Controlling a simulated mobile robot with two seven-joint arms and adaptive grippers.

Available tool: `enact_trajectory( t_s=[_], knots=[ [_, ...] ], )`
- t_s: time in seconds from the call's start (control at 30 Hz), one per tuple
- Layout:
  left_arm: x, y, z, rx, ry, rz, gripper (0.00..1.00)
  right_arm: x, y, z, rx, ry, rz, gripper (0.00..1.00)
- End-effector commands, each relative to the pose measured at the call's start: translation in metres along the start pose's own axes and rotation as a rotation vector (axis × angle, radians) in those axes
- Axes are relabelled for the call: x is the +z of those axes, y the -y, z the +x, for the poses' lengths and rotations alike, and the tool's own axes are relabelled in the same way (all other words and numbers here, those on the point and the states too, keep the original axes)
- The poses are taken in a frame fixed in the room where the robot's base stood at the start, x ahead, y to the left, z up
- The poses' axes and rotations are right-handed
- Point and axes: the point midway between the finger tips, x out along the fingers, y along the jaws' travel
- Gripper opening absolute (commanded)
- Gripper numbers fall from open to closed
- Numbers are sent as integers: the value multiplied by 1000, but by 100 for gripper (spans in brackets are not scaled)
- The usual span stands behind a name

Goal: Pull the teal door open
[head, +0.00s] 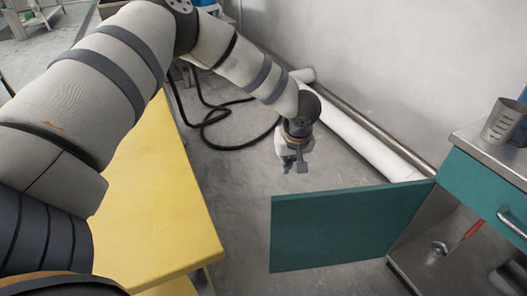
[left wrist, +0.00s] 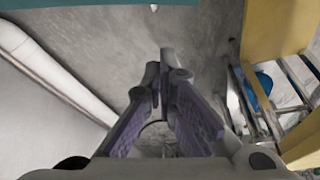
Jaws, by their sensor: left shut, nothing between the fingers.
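The teal door (head: 345,228) stands swung out from the cabinet, hinged at its right end, with the cabinet's lower compartment (head: 440,262) exposed. My left gripper (head: 295,164) is beyond the door's top edge in the head view, apart from it. In the left wrist view its purple-padded fingers (left wrist: 166,60) come together at the tips with nothing between them. A teal strip (left wrist: 60,3) runs along the top of that view and looks like part of the door. My right gripper is in neither view.
A yellow table (head: 160,200) stands left of the door, with bare floor between. White pipes (head: 360,140) run along the wall. A black cable (head: 215,115) lies on the floor. A metal cup (head: 503,120) is on the cabinet top; a red-handled tool (head: 462,238) is inside.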

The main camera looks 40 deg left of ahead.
Motion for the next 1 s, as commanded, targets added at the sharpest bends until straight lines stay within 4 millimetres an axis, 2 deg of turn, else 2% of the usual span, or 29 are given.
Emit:
enact_trajectory(
  t_s=[0.17,0.6,0.67,0.73,1.0],
  knots=[
    [-7,3,13,7,-3,33,0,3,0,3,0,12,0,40],
    [-5,3,108,3,-1,33,0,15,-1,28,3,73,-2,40],
    [1,0,92,14,-8,35,0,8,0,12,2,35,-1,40],
    [9,-2,85,20,-13,33,0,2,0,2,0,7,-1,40],
    [29,2,86,12,-7,31,0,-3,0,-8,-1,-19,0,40]
  ],
)
